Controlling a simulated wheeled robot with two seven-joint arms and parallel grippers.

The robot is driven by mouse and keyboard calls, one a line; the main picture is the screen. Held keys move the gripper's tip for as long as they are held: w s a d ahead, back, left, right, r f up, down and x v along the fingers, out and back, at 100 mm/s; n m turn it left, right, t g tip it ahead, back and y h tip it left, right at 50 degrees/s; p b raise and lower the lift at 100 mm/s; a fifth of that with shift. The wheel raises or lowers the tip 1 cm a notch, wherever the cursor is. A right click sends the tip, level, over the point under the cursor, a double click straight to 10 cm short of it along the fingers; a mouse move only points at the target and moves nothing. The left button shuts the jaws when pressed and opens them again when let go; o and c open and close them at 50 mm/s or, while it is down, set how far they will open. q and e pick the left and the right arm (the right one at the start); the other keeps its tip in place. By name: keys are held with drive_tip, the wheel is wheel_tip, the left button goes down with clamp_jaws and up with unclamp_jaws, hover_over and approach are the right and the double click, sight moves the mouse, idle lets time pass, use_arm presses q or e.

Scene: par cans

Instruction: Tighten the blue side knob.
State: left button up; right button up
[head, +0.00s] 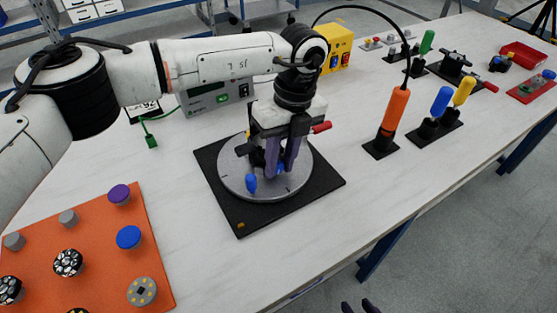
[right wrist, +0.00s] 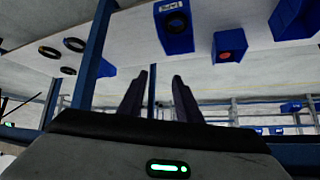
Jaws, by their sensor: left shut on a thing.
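A round grey plate (head: 231,181) sits on a black square base on the bench, with a dark fixture on it. My left gripper (head: 281,173) points down over the plate. Its fingers are closed around a small blue part, seemingly the blue side knob (head: 280,169), mostly hidden by the fingers. Another blue knob-like piece (head: 251,184) stands at the plate's front, clear of the fingers. A red handle (head: 321,127) sticks out to the right behind the gripper. My right gripper (head: 360,307) is at the bottom edge, off the bench; in the right wrist view its fingers (right wrist: 160,90) are apart and empty.
An orange board (head: 95,240) with several knobs lies front left. A grey box with a display (head: 217,96) and a yellow box (head: 337,48) stand behind. An orange-handled tool (head: 394,112) and blue and yellow handles (head: 441,101) stand right. The bench front right of the base is clear.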

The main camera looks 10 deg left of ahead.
use_arm(q)
drive_tip(key=shift+w+d+f+g+y+b, duration=0.2)
drive_tip(key=shift+g+y+b, duration=0.45)
drive_tip(key=shift+y, duration=0.25)
drive_tip(key=shift+r+g+y+b, duration=0.1)
drive_tip(key=shift+g+y+b, duration=0.2)
drive_tip(key=shift+b, duration=0.15)
drive_tip(key=o, duration=1.1)
drive_tip(key=shift+r, duration=0.15)
